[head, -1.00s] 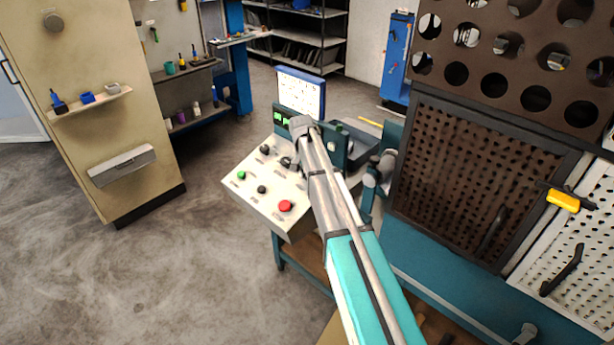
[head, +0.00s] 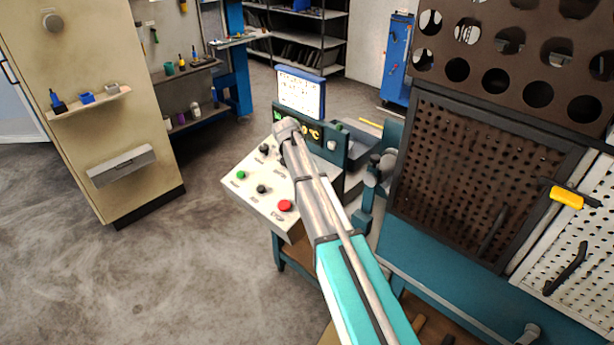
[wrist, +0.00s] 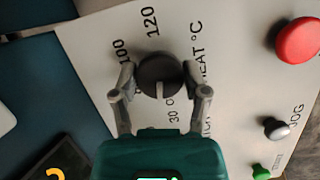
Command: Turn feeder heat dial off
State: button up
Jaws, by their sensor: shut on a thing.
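The heat dial (wrist: 158,72) is a round dark knob on a white panel marked "HEAT °C", with 100 and 120 printed beside it. A pale pointer line on it faces the bottom of the wrist view, near smaller, partly covered numbers. My gripper (wrist: 162,84) has one finger on each side of the dial and is shut on it. In the head view the white control panel (head: 240,190) is in the middle, and my arm covers the dial and the fingers there.
A perforated brown panel (head: 470,180) rises to the right. Open floor lies left.

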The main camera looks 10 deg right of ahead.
jog(key=shift+w+a+n+h, duration=0.1)
jog(key=shift+n+h, duration=0.2)
jog(key=shift+n, duration=0.8)
jog(key=o, duration=1.1)
jog(key=shift+r, duration=0.1)
